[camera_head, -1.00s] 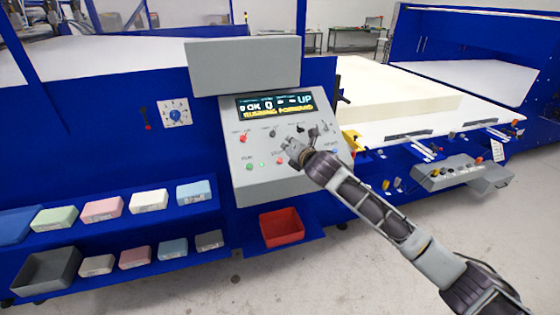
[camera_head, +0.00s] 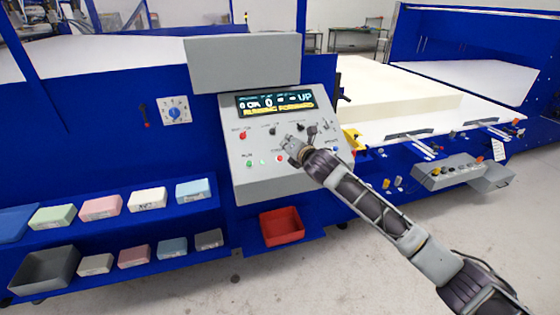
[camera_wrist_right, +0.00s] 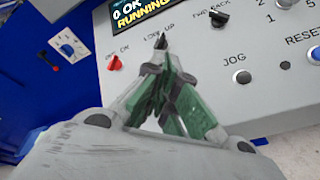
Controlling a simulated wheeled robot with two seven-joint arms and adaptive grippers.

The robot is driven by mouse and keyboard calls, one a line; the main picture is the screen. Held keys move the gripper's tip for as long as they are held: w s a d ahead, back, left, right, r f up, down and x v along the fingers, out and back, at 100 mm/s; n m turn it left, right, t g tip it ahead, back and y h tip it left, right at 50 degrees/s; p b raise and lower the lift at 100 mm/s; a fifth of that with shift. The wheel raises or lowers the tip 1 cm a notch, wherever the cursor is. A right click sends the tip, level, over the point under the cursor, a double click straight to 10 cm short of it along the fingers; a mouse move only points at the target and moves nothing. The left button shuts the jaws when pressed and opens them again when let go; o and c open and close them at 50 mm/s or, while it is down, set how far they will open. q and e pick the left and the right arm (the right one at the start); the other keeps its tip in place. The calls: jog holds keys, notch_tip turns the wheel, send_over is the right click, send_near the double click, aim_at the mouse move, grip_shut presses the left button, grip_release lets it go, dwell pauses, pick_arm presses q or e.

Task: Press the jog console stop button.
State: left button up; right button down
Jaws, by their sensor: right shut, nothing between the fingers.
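The grey jog console (camera_head: 245,185) stands in the middle of the head view with its panel tilted. The red stop button (camera_head: 280,158) is low on its panel, just left of my right gripper (camera_head: 289,143). The right gripper is shut and empty, in front of the panel; I cannot tell whether it touches it. In the right wrist view the shut fingertips (camera_wrist_right: 161,40) point at the panel. No stop button shows in that view. The console display (camera_head: 275,105) is lit and reads running. My left gripper is not in view.
A green button (camera_head: 250,164) sits left of the stop button. A red knob (camera_head: 243,135) and black knobs are above. The jog button (camera_wrist_right: 242,76) shows in the wrist view. A red bin (camera_head: 282,228) stands below the console. Foam blocks lie on shelves at left.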

aim_at(280, 158)
jog(key=shift+w+a+f+b, duration=0.2)
jog(key=shift+w+f+b, duration=0.4)
jog(key=shift+f+b, duration=0.35)
jog(key=shift+w+a+f+b, duration=0.15)
jog(key=shift+w+f+b, duration=0.5)
jog(key=shift+f, duration=0.45)
jog(key=shift+w+a+f+b, duration=0.2)
jog(key=shift+w+f+b, duration=0.35)
jog(key=shift+f+b, duration=0.4)
jog(key=shift+f, duration=0.15)
jog(key=shift+w+a+f+p, duration=0.15)
jog(key=shift+f+p, duration=0.1)
jog(key=shift+p, duration=0.15)
jog(key=shift+w+f, duration=0.25)
jog(key=shift+f, duration=0.25)
dwell(1.0)
jog(key=shift+r, duration=0.1)
jog(key=shift+s+r+p, duration=0.4)
jog(key=shift+r+p, duration=0.25)
jog(key=shift+p, duration=0.4)
